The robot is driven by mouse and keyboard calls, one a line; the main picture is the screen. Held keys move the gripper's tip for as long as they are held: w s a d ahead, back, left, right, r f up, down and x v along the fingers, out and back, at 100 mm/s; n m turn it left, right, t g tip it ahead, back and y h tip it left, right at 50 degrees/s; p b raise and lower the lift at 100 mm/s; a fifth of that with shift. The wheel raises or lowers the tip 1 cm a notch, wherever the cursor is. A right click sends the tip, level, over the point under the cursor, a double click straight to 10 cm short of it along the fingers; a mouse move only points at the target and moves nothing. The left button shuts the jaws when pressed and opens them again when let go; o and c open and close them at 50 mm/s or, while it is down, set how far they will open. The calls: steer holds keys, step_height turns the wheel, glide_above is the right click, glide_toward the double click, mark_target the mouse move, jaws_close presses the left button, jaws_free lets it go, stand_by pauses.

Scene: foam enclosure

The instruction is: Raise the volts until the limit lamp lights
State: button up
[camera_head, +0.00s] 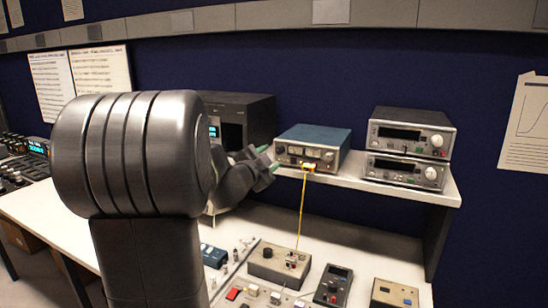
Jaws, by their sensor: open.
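A blue bench instrument (313,140) stands on the shelf, right of my gripper. Its pale front panel has small knobs and a display, too small to read. I cannot tell which knob is for volts, or make out a limit lamp. My gripper (268,158) is open and empty, its greenish fingertips spread just left of the instrument's front. I cannot tell if a fingertip touches it. A yellow lead (301,212) hangs from an orange plug (309,167) at the instrument's lower front edge down to a grey box (265,267) on the bench.
Two stacked grey instruments (408,147) stand on the shelf (370,187) to the right. A black unit (247,112) stands behind my arm. A handheld meter (334,285), a beige box (394,293) and small parts lie on the bench below. My arm hides much of the left.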

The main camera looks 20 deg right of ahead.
mark_target(278, 151)
steer(key=v, duration=0.9)
steer(key=shift+b, duration=0.3)
steer(key=shift+d, duration=0.1)
steer(key=p+x, duration=0.1)
steer(key=x, duration=1.2)
steer(key=shift+w+d, duration=0.25)
steer(key=shift+w, duration=0.05)
steer(key=shift+s+a, duration=0.1)
steer(key=shift+a, duration=0.05)
